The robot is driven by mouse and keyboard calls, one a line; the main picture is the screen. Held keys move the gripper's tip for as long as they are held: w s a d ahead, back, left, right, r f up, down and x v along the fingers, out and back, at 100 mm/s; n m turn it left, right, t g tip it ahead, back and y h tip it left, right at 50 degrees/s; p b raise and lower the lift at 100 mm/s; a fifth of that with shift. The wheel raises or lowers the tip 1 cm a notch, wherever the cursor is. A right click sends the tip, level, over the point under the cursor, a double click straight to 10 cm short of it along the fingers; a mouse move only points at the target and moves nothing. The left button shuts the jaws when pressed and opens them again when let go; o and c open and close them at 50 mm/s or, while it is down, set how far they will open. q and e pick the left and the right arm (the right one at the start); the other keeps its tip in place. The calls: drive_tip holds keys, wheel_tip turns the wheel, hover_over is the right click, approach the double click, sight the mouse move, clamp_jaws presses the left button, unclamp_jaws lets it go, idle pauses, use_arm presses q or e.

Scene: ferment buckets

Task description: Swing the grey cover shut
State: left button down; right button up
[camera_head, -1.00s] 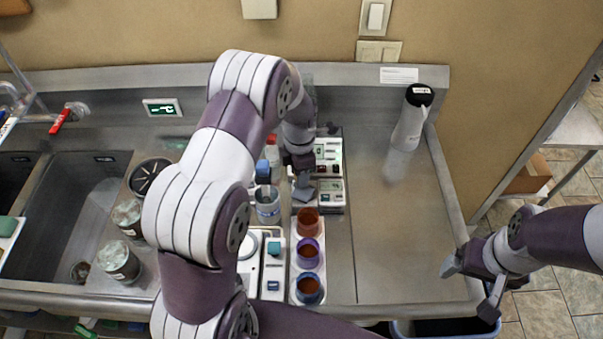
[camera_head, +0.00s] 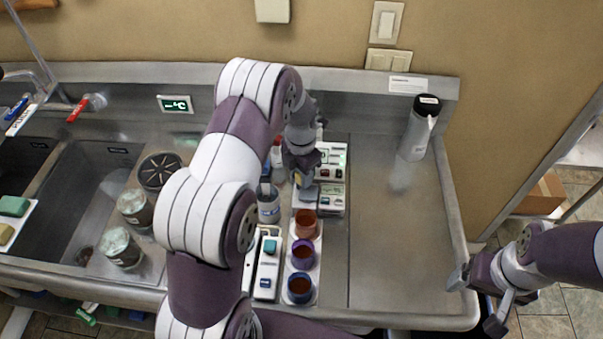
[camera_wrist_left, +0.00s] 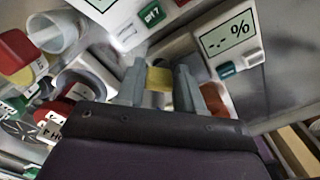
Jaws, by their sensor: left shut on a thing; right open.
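My left gripper (camera_head: 306,192) points down beside the white instruments in the head view. In the left wrist view its two grey fingers (camera_wrist_left: 162,82) are shut on a small yellow piece (camera_wrist_left: 158,79). I cannot make out the grey cover as a separate shape; the arm and fingers hide much of this spot, so I cannot tell whether the yellow piece belongs to it. A white instrument (camera_head: 332,198) stands just right of the fingers; a percent display (camera_wrist_left: 228,32) shows in the left wrist view. My right gripper (camera_head: 480,300) is open and empty at the bench's right front corner.
Orange (camera_head: 306,224), purple (camera_head: 302,254) and blue (camera_head: 299,289) cups stand in a row in front of the left gripper. A clear labelled container (camera_head: 268,205) is close on its left. A bottle (camera_head: 418,130) stands at the back right. The right bench top (camera_head: 395,245) is clear.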

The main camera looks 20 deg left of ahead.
use_arm(q)
drive_tip(key=c, duration=0.8)
unclamp_jaws()
wheel_tip(320, 180, up, 10)
drive_tip(key=shift+f+b, duration=0.1)
drive_tip(key=shift+b, duration=1)
wheel_tip(320, 180, up, 3)
drive_tip(key=shift+f+p, duration=0.1)
drive_tip(key=shift+p, duration=1.05)
